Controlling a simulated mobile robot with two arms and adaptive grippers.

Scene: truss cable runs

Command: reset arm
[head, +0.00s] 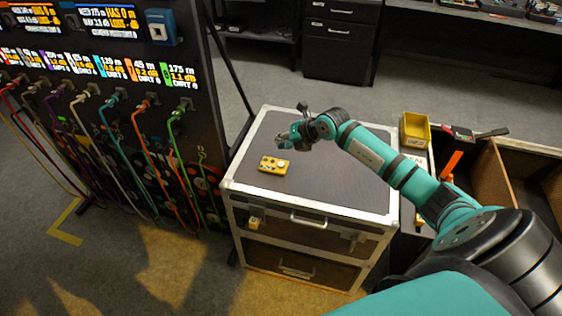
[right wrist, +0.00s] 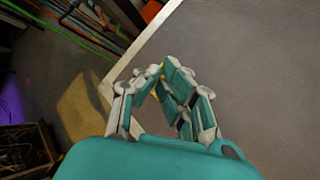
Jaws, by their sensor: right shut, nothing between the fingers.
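My right arm reaches in from the lower right of the head view. Its gripper (head: 284,141) is over the top of a flight case (head: 340,185), above and beyond a small yellow box with buttons (head: 274,165). In the right wrist view, the gripper (right wrist: 162,72) has its fingertips together with nothing between them, over the case's edge. The yellow box is apart from the fingers in the head view; the fingers hide most of what lies under them in the wrist view. My left gripper is not in view.
A dark rack panel (head: 100,90) with several coloured cables (head: 150,125) stands at the left. A yellow bin (head: 414,130) and an open wooden crate (head: 494,177) are to the right of the case. Dark drawers (head: 338,50) stand behind. Grey floor is clear between.

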